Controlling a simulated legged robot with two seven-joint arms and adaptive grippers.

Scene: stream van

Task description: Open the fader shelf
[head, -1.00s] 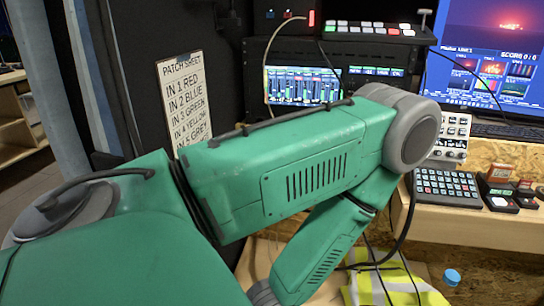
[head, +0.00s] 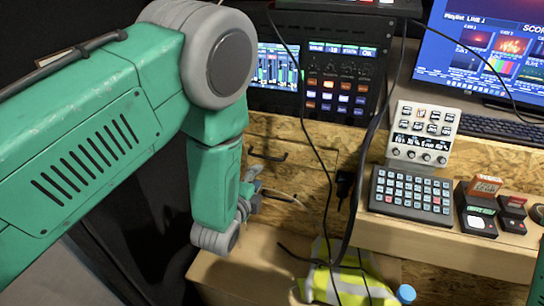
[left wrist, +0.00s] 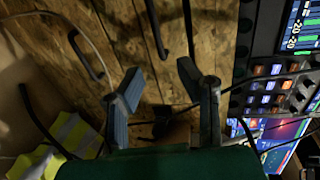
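The wooden chipboard front below the rack, which I take to be the fader shelf (head: 300,160), looks closed in the head view. A dark bar handle (head: 268,156) sits on it. In the left wrist view a similar dark handle (left wrist: 86,56) is at upper left on the chipboard (left wrist: 125,30). My left gripper (head: 252,188) is just below the handle in the head view, partly hidden by its own arm. In the left wrist view my left gripper (left wrist: 162,84) has its two fingers spread, with nothing between the tips. It is apart from the handle. My right gripper is out of view.
Black cables (head: 325,170) hang before the chipboard. A hi-vis vest (head: 345,285) lies on a cardboard-coloured surface below. A keypad (head: 411,194), a mixer panel (head: 422,133) and small boxes crowd the desk (head: 440,245) at right. The rack unit (head: 340,85) stands above.

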